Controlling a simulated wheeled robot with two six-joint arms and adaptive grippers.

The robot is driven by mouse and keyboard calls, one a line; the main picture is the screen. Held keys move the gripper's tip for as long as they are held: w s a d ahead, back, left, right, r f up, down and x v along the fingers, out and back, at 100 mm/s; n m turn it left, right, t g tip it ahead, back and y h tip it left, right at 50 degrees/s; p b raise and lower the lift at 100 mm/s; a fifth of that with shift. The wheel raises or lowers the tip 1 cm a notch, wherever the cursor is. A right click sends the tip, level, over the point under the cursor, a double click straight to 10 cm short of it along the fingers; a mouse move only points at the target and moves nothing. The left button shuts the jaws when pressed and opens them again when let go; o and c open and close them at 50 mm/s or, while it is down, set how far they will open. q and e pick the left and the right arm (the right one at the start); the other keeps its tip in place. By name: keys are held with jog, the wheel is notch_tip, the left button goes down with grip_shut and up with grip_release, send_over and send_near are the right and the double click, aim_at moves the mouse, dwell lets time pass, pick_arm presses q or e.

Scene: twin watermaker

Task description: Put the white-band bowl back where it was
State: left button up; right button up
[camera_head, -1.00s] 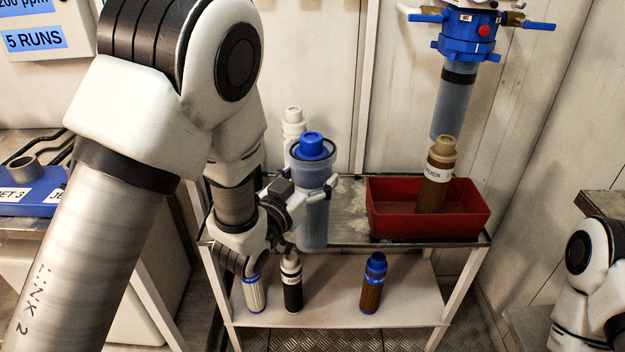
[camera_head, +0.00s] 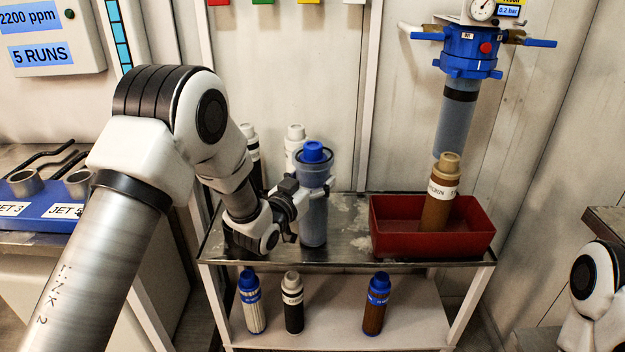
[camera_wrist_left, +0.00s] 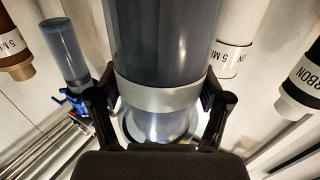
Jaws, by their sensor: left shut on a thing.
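The white-band bowl (camera_head: 313,222) is a clear, tall cup with a blue-capped cartridge (camera_head: 313,152) in it, upright over the left half of the metal table (camera_head: 345,240). My left gripper (camera_head: 305,192) is shut around it from the left. In the left wrist view, the two fingers (camera_wrist_left: 163,105) close on either side of the bowl (camera_wrist_left: 165,50), at its pale band (camera_wrist_left: 158,98). I cannot tell whether the bowl's base touches the tabletop. My right gripper is out of view; only part of my right arm shows at the right edge.
A red tray (camera_head: 430,247) with a brown cartridge (camera_head: 438,205) stands right of the bowl. Above it hangs a blue-headed housing (camera_head: 470,50) with a black-band bowl (camera_head: 455,115). White-capped cartridges (camera_head: 295,140) stand behind the bowl. Several cartridges stand on the lower shelf (camera_head: 335,315).

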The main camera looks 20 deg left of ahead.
pick_arm(q)
jog(key=o, duration=1.8)
jog(key=shift+f, duration=0.1)
jog(key=shift+c, duration=0.2)
